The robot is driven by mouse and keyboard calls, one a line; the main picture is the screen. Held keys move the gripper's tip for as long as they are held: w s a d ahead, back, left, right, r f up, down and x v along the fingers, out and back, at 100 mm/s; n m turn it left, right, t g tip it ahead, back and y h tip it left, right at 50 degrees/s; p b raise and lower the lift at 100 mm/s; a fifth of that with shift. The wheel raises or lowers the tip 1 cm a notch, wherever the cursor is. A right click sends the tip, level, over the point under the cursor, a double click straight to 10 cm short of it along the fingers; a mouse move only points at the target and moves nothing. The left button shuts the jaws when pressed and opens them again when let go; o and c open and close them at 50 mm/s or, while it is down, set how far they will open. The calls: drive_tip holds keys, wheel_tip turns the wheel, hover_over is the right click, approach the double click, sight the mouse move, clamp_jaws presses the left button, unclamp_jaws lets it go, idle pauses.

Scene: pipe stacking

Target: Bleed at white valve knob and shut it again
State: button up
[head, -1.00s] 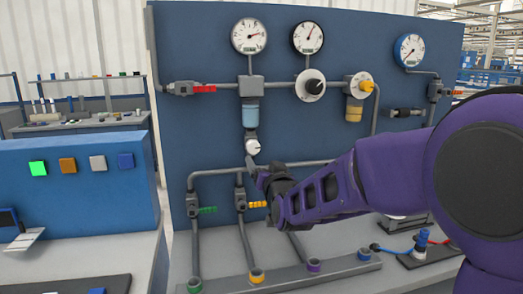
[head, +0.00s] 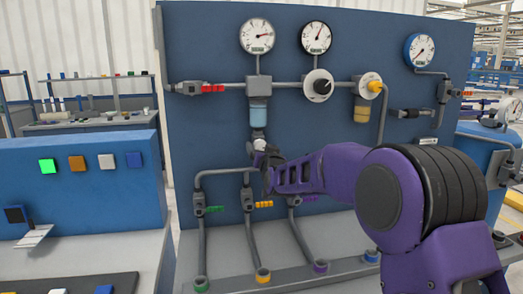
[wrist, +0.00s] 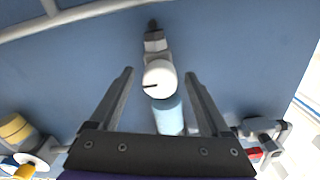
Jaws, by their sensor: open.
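The white valve knob (wrist: 159,78) sits below a light-blue filter bowl (head: 258,112) on the blue panel. In the wrist view it has a dark line mark on its face and lies between my two fingers, with gaps on both sides. My gripper (wrist: 161,88) is open around the knob, and I see no finger touching it. In the head view my gripper (head: 262,153) is at the knob and hides part of it. How far the fingertips reach past the knob I cannot tell.
Pipes and several small coloured valves, with a yellow one (head: 264,204), lie just below my gripper. Gauges such as the left one (head: 257,35) are above. A red-handled valve (head: 212,88) is at upper left. A yellow-topped regulator (head: 371,86) is to the right.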

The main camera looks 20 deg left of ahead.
clamp_jaws()
idle(0.3)
drive_tip(key=n, duration=0.4)
drive_tip(key=shift+n, duration=0.3)
drive_tip(key=n, duration=0.4)
drive_tip(key=shift+n, duration=0.3)
drive_tip(key=n, duration=0.4)
drive_tip(key=shift+n, duration=0.3)
drive_tip(key=shift+d+n, duration=0.1)
drive_tip(key=shift+n, duration=1.9)
